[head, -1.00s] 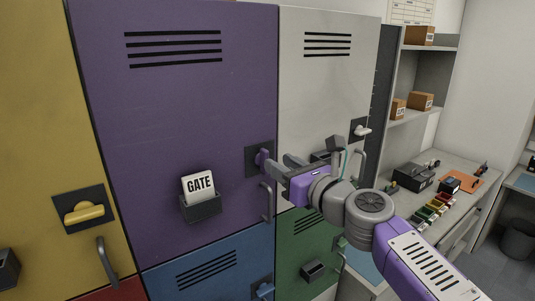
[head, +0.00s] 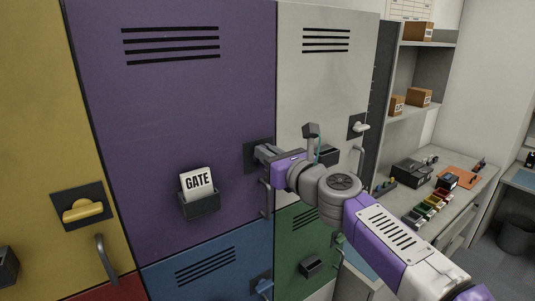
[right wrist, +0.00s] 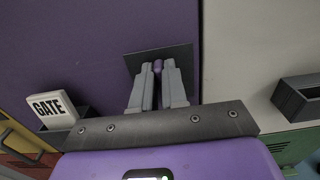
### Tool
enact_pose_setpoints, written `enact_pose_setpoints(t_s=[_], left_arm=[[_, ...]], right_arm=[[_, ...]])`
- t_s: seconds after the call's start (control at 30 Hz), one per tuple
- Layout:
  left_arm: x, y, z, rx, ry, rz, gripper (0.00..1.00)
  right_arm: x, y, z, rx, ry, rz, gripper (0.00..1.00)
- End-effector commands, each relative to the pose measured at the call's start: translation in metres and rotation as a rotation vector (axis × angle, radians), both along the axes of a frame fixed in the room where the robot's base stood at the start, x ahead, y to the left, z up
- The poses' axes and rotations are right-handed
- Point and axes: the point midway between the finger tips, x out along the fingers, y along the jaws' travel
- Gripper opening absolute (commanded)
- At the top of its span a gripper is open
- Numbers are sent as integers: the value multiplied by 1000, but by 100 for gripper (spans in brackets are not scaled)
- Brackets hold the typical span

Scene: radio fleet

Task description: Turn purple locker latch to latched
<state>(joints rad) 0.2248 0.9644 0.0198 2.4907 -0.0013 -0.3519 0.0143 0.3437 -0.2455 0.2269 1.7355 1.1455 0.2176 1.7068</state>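The purple locker door (head: 180,100) is closed. Its latch sits on a dark square plate (head: 250,155) near the door's right edge. In the right wrist view the purple latch knob (right wrist: 157,67) shows as a narrow piece between my right fingertips, in front of the dark plate (right wrist: 182,55). My right gripper (head: 262,153) is at the plate, its two fingers close against both sides of the knob, also seen in the right wrist view (right wrist: 158,72). The fingers hide most of the knob in the head view. My left gripper is not in view.
A GATE card (head: 197,181) stands in a holder on the purple door. A door handle (head: 265,198) is just below the latch. Yellow (head: 30,120), white (head: 310,95), blue (head: 215,265) and green (head: 290,250) lockers surround it. A cluttered desk stands at right.

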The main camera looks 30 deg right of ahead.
Motion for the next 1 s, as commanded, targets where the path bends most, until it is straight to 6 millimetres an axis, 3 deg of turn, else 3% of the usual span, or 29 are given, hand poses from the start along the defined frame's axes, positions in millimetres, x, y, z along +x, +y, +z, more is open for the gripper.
enact_pose_setpoints(t_s=[0.47,1.0], left_arm=[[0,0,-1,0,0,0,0],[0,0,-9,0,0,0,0]], right_arm=[[0,2,0,-74,-6,2,0],[-1,10,-3,-527,-42,3,0]])
